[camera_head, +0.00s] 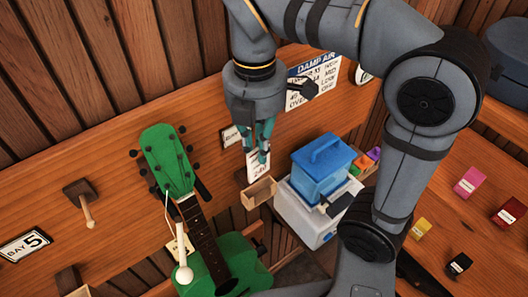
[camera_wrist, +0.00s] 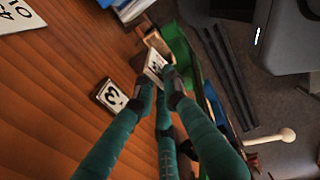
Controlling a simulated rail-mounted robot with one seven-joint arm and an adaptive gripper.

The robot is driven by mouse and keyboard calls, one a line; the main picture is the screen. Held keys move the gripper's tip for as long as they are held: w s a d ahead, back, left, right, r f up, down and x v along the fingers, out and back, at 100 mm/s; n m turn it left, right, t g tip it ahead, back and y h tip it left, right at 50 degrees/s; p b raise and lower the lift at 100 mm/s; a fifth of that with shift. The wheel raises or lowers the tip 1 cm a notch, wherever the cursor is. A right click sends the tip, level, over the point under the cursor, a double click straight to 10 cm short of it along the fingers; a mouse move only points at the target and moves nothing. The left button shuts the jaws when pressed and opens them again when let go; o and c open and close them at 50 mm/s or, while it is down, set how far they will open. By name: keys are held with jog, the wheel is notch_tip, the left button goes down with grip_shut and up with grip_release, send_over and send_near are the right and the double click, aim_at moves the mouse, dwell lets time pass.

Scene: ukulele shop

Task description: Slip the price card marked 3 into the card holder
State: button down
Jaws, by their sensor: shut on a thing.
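My gripper (camera_head: 258,155), with teal fingers, points down near the wooden wall rail. It is shut on a small white price card (camera_head: 256,172), also visible in the wrist view (camera_wrist: 155,65). The card's print is too small to read, and the fingers cover part of it. A small open wooden holder (camera_head: 259,192) is just below the card. In the wrist view, a wooden edge (camera_wrist: 158,43) shows beside the card's far end. I cannot tell whether the card touches the holder or is inside it.
A dark-framed plate (camera_wrist: 112,95) marked 3 is on the wall rail beside my gripper. A green ukulele (camera_head: 175,170) hangs to the left, near a wooden peg (camera_head: 86,208). A blue-lidded box (camera_head: 322,165) stands close on the right. Small coloured blocks lie farther right.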

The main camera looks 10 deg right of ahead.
jog(key=shift+w+f+b, duration=0.1)
jog(key=shift+f+b, duration=3.75)
jog(key=shift+f, duration=0.25)
jog(key=c, duration=1.7)
grip_release()
jog(key=shift+r, duration=0.1)
notch_tip(320, 180, up, 12)
jog(key=shift+f, duration=0.1)
jog(key=shift+f, duration=0.1)
